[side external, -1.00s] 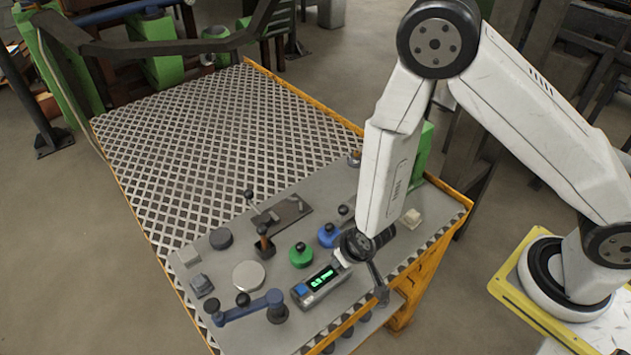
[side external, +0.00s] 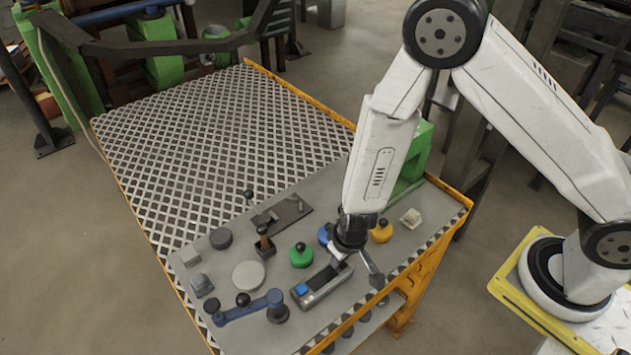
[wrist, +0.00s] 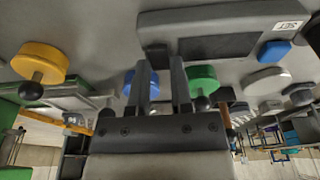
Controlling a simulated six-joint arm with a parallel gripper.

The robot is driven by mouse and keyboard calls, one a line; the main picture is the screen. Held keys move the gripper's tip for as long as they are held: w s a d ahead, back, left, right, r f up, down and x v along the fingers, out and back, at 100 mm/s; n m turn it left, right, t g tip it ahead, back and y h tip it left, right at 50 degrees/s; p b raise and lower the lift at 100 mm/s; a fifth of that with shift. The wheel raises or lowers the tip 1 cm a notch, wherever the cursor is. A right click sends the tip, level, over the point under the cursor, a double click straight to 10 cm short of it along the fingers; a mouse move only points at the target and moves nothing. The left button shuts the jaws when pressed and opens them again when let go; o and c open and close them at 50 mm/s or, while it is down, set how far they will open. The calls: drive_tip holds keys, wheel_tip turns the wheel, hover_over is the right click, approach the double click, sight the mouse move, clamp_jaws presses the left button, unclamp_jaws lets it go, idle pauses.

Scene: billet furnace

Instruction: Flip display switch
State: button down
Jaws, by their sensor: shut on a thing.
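The display (side external: 322,286) is a grey box with a dark screen and a blue button at its left end, lying near the front edge of the panel. In the wrist view the display (wrist: 262,18) spans the top, with its screen dark and a SET label by the blue button. My gripper (side external: 345,262) is down at the display's right end. In the wrist view my gripper (wrist: 160,68) has its fingers on either side of the small dark switch (wrist: 155,54) at the display's end, and is shut on it. The fingers partly hide the switch.
A green knob (side external: 301,256), a partly hidden blue knob (side external: 324,235) and a yellow knob (side external: 381,232) stand close around my gripper. A blue crank lever (side external: 248,308) lies to the left. The chequered plate (side external: 225,150) behind the panel is clear.

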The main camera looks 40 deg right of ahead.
drive_tip(key=shift+d, duration=0.15)
drive_tip(key=c, duration=0.7)
unclamp_jaws()
drive_tip(key=shift+o, duration=0.9)
drive_tip(key=shift+s+t, duration=0.1)
drive_tip(key=shift+t, duration=0.2)
drive_tip(key=shift+s+t, duration=0.1)
drive_tip(key=shift+t, duration=0.4)
